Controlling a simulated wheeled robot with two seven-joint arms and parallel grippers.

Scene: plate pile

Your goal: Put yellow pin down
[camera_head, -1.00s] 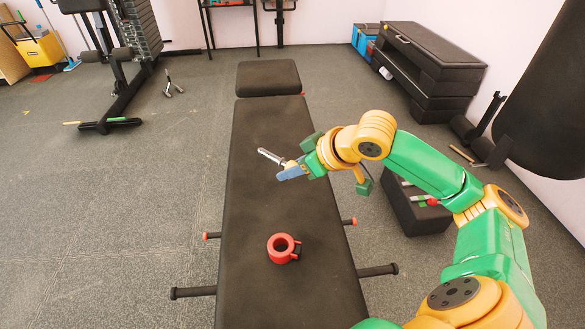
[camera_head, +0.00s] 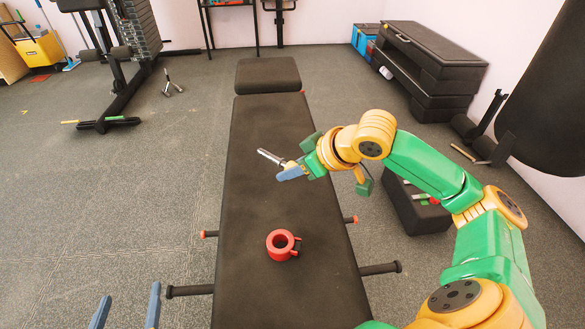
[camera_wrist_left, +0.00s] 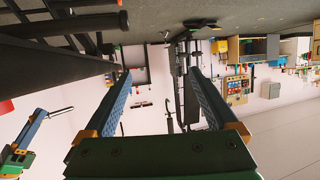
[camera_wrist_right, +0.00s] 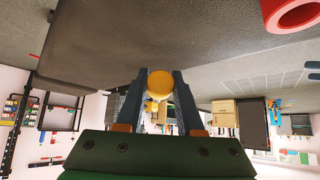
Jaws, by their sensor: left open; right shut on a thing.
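The pin's yellow round end (camera_wrist_right: 161,83) sits between the fingers of my right gripper (camera_wrist_right: 152,92) in the right wrist view. In the head view my right gripper (camera_head: 288,172) is shut on this pin, and its silver shaft (camera_head: 270,157) points out to the upper left. The pin is held above the black bench (camera_head: 265,130). My left gripper (camera_head: 125,308) shows at the bottom left of the head view, open and empty. Its two spread fingers also show in the left wrist view (camera_wrist_left: 160,105), with nothing between them.
Black bars (camera_head: 190,290) stick out at the bench sides. A dark box (camera_head: 415,205) stands on the floor at right. The bench top around the collar is clear.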

